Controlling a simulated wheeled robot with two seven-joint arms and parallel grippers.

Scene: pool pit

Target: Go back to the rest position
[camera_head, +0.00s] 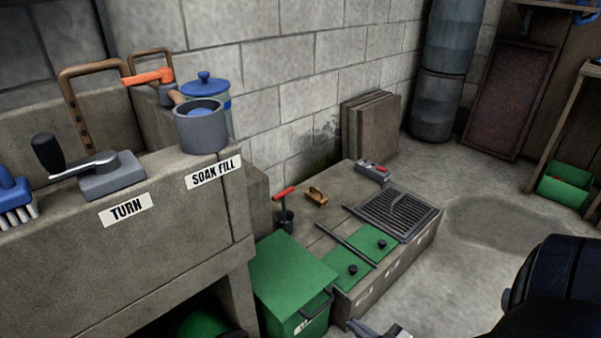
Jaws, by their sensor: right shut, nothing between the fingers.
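My right gripper (376,329) shows only in part at the bottom edge of the head view, a grey tip just in front of the low concrete block. It is shut and nothing shows in it. My dark arm (560,290) fills the lower right corner. My left gripper is not in view.
A concrete bench (150,235) on the left holds a crank (105,175), a brush (15,200) and a grey pot (203,128). A green bin (290,275) stands beside the low block (335,210), which bears green lids and a grate (393,212). The floor (470,275) at right is clear.

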